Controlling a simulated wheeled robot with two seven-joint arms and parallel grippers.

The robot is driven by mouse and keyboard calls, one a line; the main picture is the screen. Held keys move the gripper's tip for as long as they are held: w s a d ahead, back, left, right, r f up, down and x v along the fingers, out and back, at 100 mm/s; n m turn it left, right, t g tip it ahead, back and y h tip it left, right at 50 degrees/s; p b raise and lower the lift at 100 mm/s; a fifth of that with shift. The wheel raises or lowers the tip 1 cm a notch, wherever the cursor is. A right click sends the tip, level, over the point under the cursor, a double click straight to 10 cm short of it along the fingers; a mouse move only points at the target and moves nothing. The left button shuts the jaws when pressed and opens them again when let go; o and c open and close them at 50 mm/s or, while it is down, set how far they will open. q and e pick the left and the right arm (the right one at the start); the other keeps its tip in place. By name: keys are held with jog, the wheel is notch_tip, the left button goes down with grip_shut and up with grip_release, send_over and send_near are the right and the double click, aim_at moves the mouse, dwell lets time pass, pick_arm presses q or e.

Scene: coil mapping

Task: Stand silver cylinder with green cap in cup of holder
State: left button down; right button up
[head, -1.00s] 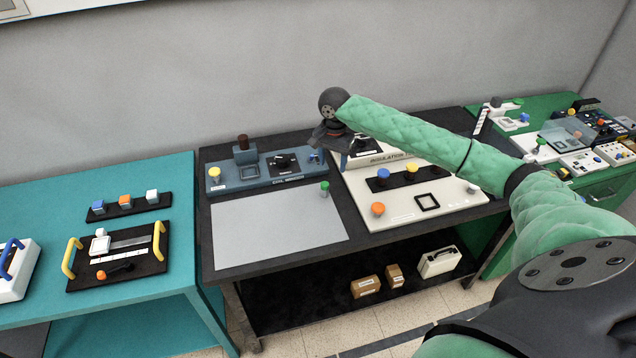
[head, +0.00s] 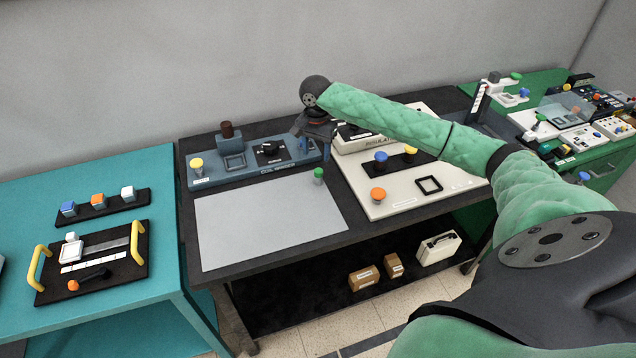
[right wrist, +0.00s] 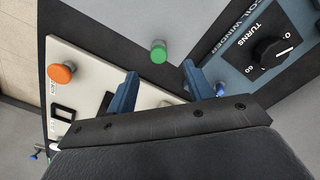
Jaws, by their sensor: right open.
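The silver cylinder with green cap (head: 318,176) stands at the right edge of the grey mat on the dark middle table. In the right wrist view its green cap (right wrist: 158,51) shows just beyond the fingertips, roughly between them; its body is mostly hidden below the cap. My right gripper (right wrist: 160,72) is open and empty, its two blue fingers apart. In the head view the fingers are largely hidden by the wrist. A black holder strip (head: 395,163) on the cream board bears blue and yellow caps; I cannot make out an empty cup. My left gripper is out of view.
The blue-grey coil winder (head: 232,176) stands behind the grey mat (head: 262,225). The cream board (head: 372,205), with an orange knob (head: 378,194) and a black frame (head: 429,185), lies right of the cylinder. The mat is clear. A teal table (head: 25,190) stands at left.

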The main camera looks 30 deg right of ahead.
aim_at(319, 170)
notch_tip(319, 170, down, 2)
jog(key=shift+f+b, duration=0.1)
jog(key=shift+b, duration=0.4)
jog(key=shift+f, duration=0.15)
notch_tip(319, 170, down, 2)
jog(key=shift+p, duration=0.45)
jog(key=shift+d+f+p, duration=0.2)
jog(key=shift+f+p, duration=0.45)
jog(key=shift+f, duration=0.7)
jog(key=shift+d+f+p, duration=0.2)
jog(key=shift+f+p, duration=0.4)
jog(key=shift+f, duration=0.7)
grip_shut()
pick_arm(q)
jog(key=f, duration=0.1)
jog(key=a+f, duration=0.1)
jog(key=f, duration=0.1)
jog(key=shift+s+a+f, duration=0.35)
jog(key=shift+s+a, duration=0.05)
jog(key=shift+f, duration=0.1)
pick_arm(e)
jog(key=shift+r, duration=0.2)
